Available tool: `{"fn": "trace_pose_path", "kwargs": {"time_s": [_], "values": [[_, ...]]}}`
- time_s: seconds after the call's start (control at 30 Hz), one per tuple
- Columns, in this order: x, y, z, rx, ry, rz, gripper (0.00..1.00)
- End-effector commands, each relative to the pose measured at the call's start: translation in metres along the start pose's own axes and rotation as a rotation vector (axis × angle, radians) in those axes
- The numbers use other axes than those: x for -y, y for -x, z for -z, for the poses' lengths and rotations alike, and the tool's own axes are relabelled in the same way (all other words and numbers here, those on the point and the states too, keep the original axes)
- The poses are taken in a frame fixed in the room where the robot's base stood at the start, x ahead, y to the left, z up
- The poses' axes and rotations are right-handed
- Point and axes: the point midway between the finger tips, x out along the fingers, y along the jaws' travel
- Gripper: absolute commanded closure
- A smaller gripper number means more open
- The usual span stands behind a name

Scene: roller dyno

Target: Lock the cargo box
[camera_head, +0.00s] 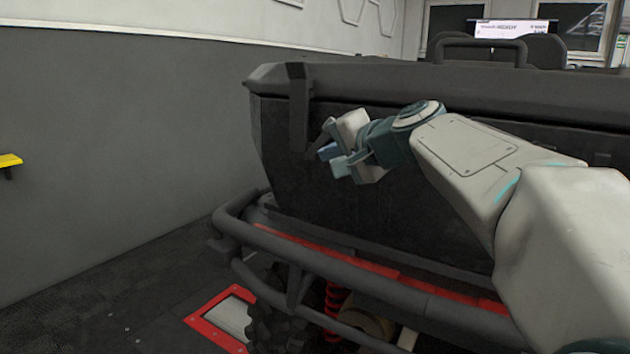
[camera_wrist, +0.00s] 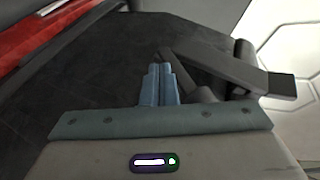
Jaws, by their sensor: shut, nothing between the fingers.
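The dark cargo box (camera_head: 430,205) fills the middle of the head view, with its lid (camera_head: 400,85) lying across the top. A dark upright latch bar (camera_head: 298,105) hangs from the lid's edge near the box's left corner. In the wrist view a dark latch arm (camera_wrist: 215,70) runs beside and beyond the fingers. My gripper (camera_head: 329,160) is just right of the latch bar's lower end, close to the box front. Its blue fingers (camera_wrist: 161,72) are shut and empty. I cannot tell whether they touch the latch. Whether the latch is fastened is unclear.
A black tubular bumper (camera_head: 340,268) with a red strip (camera_head: 360,262) runs below the box. A red-framed plate (camera_head: 225,318) lies on the floor. The grey wall (camera_head: 110,150) carries a yellow bracket (camera_head: 10,160). Open floor lies between the wall and the vehicle.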

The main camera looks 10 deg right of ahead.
Motion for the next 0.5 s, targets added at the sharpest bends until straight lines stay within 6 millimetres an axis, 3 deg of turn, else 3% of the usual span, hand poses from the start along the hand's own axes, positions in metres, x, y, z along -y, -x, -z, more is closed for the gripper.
{"fn": "trace_pose_path", "kwargs": {"time_s": [0.03, 0.5], "values": [[-0.0092, -0.0045, -0.0041, -0.005, -0.008, 0.023, 1.0], [-0.0055, -0.0132, -0.0068, -0.054, -0.102, 0.248, 1.0]]}}
